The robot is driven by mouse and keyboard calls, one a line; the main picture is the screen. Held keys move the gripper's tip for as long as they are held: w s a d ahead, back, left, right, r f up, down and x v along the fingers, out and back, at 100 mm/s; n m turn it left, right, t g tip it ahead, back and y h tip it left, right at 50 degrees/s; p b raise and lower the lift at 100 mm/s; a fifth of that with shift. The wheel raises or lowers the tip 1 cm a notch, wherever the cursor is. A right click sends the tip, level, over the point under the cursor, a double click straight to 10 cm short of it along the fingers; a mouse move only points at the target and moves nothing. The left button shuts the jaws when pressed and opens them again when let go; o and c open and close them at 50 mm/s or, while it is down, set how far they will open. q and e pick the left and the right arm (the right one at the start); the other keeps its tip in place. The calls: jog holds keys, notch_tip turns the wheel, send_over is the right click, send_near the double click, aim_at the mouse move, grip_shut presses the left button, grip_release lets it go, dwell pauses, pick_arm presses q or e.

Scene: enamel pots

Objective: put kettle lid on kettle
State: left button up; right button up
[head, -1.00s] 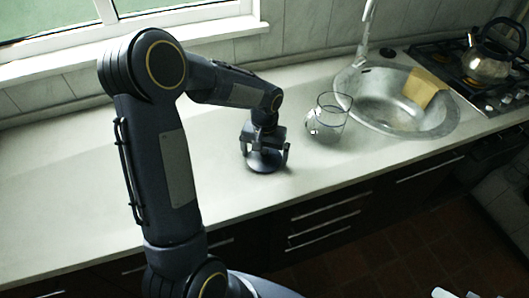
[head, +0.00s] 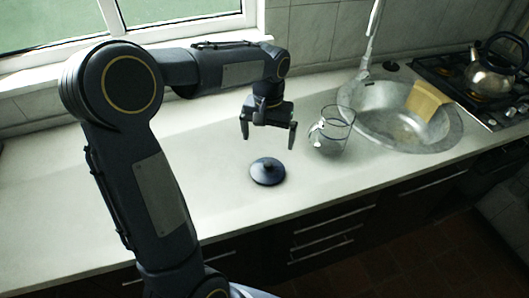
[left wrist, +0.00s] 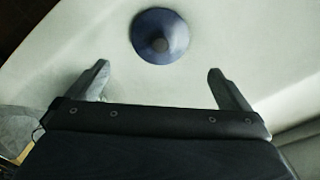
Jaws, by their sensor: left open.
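The kettle lid (head: 267,172) is a dark blue round lid with a knob on top, lying on the light counter in the head view. It also shows in the left wrist view (left wrist: 160,36), beyond the fingertips. My left gripper (head: 268,137) is open and empty, raised above the counter and behind the lid, apart from it. Its two spread fingers also show in the left wrist view (left wrist: 157,78). The kettle (head: 490,72), shiny metal with a dark arched handle, stands on the stove at the far right. Its top opening is not clear to see. My right gripper is not in view.
A clear glass container (head: 331,132) stands on the counter right of my left gripper. Behind it is a round metal sink (head: 440,135) with a faucet (head: 369,45) and a yellowish cloth or board (head: 428,97). The stove (head: 440,72) is beyond. The counter's left part is clear.

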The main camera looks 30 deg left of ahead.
pick_arm(q)
jog(key=s+d+t+h, duration=0.2)
jog(key=s+d, duration=0.1)
jog(key=s, duration=0.8)
jog(key=s+d+r+m+t+h, duration=0.1)
jog(key=s+d+t, duration=0.2)
jog(key=s, duration=0.8)
jog(key=shift+d+t+h, duration=0.3)
jog(key=shift+d+h, duration=0.1)
jog(key=shift+d, duration=0.25)
jog(key=shift+r, duration=0.1)
jog(key=shift+c, duration=0.3)
